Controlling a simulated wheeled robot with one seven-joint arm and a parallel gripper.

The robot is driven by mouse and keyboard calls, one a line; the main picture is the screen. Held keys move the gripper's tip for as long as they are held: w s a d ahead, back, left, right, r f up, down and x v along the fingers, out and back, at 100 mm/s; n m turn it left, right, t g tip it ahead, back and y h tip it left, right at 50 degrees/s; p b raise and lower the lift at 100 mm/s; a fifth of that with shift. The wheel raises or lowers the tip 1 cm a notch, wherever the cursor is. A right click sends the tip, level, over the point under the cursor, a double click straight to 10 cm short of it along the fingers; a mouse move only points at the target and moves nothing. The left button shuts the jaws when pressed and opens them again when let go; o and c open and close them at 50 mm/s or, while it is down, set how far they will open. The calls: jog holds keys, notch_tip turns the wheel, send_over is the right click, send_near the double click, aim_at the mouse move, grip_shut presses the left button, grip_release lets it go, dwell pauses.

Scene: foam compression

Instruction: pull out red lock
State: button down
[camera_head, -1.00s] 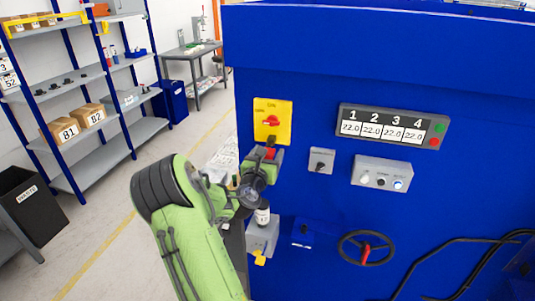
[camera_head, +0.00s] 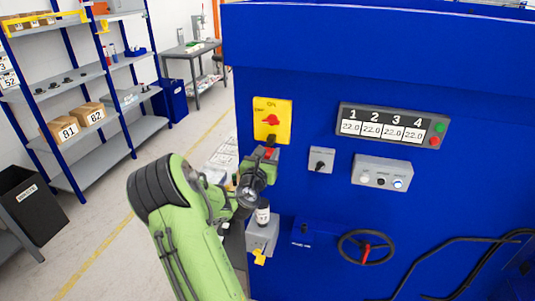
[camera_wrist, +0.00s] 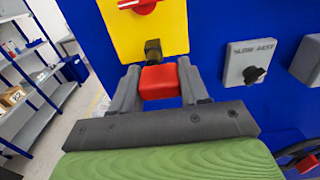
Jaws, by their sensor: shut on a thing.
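The red lock (camera_wrist: 160,82) sits between the two fingers of my gripper (camera_wrist: 159,74) in the wrist view. My gripper is shut on it. A dark piece (camera_wrist: 153,50) stands just above the lock, against the lower part of the yellow switch plate (camera_wrist: 150,35). I cannot tell whether the lock is still joined to it. The red rotary knob (camera_head: 271,120) is on the plate, above the lock. In the head view, the lock (camera_head: 269,153) shows just below the plate, partly hidden by my gripper.
The blue machine wall carries a grey selector box (camera_head: 320,160), a button box (camera_head: 381,172), a numbered display (camera_head: 393,129) and a handwheel (camera_head: 366,248). A grey bracket (camera_head: 262,237) is below my gripper. Open floor and shelves (camera_head: 92,130) lie to the left.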

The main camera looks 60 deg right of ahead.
aim_at(266, 157)
jog(key=shift+s+a+b, duration=0.25)
jog(key=shift+a+b, duration=0.4)
jog(key=shift+a, duration=0.75)
jog(key=shift+s+a+b, duration=0.2)
jog(key=shift+a+b, duration=0.45)
jog(key=shift+a, duration=0.75)
